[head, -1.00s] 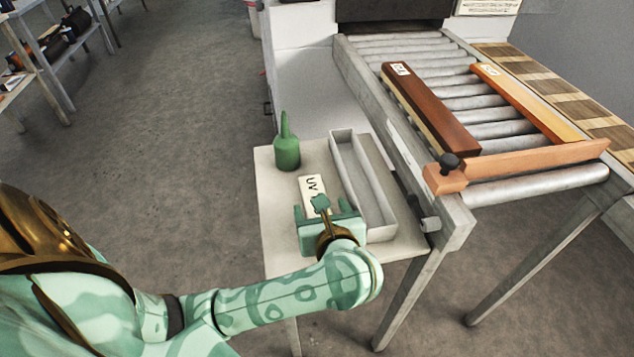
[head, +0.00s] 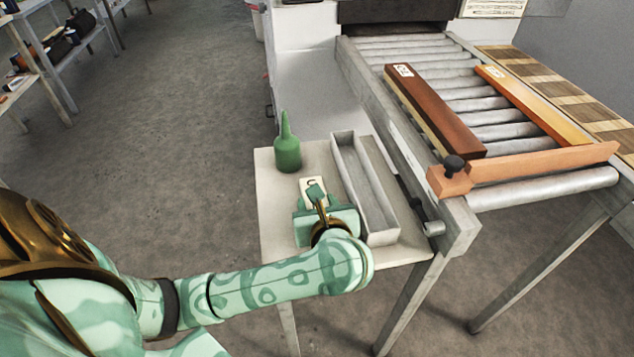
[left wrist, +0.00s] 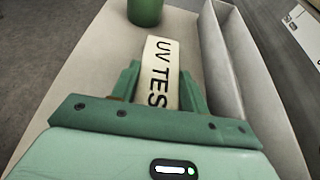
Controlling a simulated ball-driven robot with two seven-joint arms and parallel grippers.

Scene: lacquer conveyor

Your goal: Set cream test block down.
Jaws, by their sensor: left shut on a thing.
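The cream test block (head: 311,184) is over the small side table (head: 280,219), between the green bottle and the grey tray. In the left wrist view the block (left wrist: 159,74) shows the black letters "UV TES", its near end hidden by my gripper. My left gripper (head: 318,197) is shut on the block, with one finger along each side, as the left wrist view shows (left wrist: 157,88). I cannot tell whether the block touches the tabletop. My right gripper is not in view.
A green bottle (head: 287,146) stands beyond the block. A long open grey tray (head: 385,222) lies close on its right. A roller conveyor (head: 500,131) with wooden boards stands further right. The tabletop left of the block is clear.

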